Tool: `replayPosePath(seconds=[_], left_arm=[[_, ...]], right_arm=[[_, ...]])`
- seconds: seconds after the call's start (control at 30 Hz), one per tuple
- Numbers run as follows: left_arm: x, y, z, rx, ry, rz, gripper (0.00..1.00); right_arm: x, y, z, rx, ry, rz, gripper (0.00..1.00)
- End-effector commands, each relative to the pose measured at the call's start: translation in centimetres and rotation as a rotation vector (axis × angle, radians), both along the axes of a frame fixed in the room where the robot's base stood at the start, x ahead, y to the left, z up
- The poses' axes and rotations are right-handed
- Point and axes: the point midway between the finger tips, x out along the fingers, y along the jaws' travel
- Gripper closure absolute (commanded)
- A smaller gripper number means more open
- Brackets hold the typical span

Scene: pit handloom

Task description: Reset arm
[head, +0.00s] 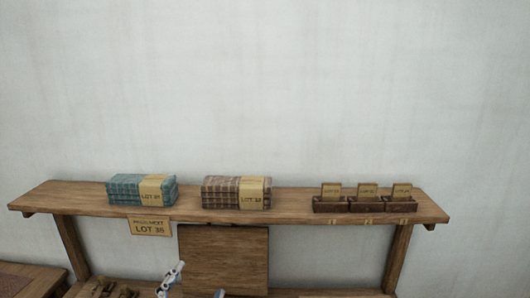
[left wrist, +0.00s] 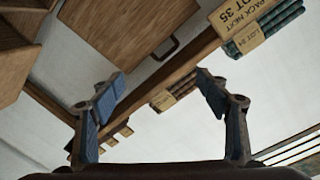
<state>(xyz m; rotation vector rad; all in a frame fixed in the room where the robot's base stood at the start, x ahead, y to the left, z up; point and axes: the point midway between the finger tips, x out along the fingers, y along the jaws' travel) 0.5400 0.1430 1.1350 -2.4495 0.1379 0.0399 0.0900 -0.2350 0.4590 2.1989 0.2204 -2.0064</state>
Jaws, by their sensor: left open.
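My left gripper (head: 197,280) shows at the bottom edge of the head view, partly cut off, in front of the shelf and below its board. In the left wrist view my left gripper (left wrist: 161,78) has its two blue-padded fingers spread wide with nothing between them. The wooden shelf (head: 300,214) stands beyond it against the wall. My right gripper is in neither view.
A wooden panel (head: 225,258) is below. The wall above is bare.

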Motion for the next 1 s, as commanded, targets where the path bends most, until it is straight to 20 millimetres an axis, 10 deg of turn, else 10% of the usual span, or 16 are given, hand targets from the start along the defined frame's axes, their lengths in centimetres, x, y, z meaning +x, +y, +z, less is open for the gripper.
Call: replayPosePath(seconds=[0.3,0.63,1.0], left_arm=[[-12.2,5.9,-18.2,-0.275,0.721,0.262,0.31],[-26.0,6.2,-25.1,-0.397,1.198,0.402,0.31],[-24.6,5.8,-39.2,-0.38,1.249,0.409,0.31]], right_arm=[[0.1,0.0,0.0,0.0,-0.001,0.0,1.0],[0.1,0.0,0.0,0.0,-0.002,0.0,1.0],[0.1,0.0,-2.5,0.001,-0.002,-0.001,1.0]])
